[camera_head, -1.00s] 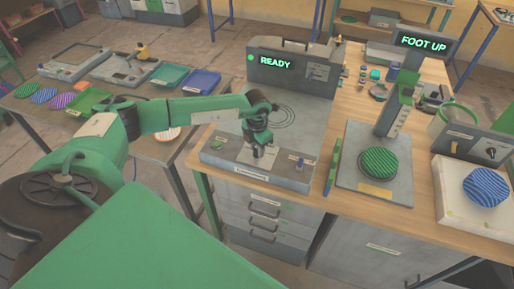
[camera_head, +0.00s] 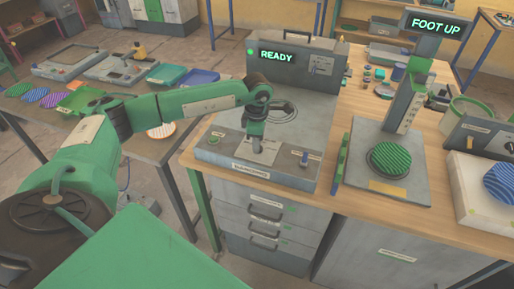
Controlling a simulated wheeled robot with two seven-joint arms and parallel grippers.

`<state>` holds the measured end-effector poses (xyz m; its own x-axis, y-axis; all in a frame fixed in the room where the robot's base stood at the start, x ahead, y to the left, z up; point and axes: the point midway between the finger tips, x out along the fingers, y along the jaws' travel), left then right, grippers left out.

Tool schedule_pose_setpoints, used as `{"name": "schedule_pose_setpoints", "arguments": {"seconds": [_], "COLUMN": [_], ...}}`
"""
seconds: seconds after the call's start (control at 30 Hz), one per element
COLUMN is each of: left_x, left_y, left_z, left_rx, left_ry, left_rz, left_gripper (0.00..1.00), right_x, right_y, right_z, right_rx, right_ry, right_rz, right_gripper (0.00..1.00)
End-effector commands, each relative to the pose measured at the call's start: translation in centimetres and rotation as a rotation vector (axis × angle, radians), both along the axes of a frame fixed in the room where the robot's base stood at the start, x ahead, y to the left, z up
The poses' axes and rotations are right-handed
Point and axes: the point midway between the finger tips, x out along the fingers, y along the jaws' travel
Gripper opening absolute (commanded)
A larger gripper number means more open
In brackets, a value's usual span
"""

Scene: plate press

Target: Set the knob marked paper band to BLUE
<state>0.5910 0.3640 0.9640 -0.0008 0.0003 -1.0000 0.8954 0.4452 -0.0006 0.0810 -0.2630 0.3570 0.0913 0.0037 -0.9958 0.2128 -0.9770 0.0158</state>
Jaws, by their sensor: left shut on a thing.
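My left gripper (camera_head: 262,151) reaches down onto the front panel (camera_head: 232,158) of the grey machine. Its jaws are shut on a small part in the middle of that panel. I take this part to be a knob; the fingers hide most of it, with its pointer and setting. A green button (camera_head: 214,138) is left of the gripper, and a small blue-topped control (camera_head: 304,157) is to the right. The panel's labels are too small to read, so I cannot tell which one says paper band. My right gripper does not show.
A READY display (camera_head: 276,56) stands behind the panel. To the right, a green striped disc (camera_head: 390,158) lies on a stand below a FOOT UP sign (camera_head: 436,25). A blue striped disc (camera_head: 500,183) lies on a white block. Trays (camera_head: 192,79) and discs fill the left table.

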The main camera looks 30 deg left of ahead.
Motion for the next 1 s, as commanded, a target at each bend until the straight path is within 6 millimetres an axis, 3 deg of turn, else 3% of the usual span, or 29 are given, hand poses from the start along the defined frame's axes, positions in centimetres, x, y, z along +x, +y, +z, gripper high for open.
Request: {"name": "schedule_pose_setpoints", "arguments": {"seconds": [0.03,0.3,0.97,1.0], "left_x": [0.1,0.1,0.2,0.2], "left_y": [0.0,0.0,0.0,0.0], "left_z": [-0.3,-0.1,0.2,0.2], "left_rx": [-0.001,-0.001,-0.002,-0.002], "left_ry": [-0.005,-0.004,-0.004,-0.004], "left_rz": [-0.032,-0.168,-0.226,-0.225], "left_gripper": [0.08,0.08,0.08,0.35], "right_x": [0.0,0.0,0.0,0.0], "right_y": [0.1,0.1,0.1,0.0], "right_z": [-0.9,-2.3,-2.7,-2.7], "right_rx": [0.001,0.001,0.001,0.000], "right_ry": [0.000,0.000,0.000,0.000], "right_rz": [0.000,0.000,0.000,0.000], "right_gripper": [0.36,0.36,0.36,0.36]}}
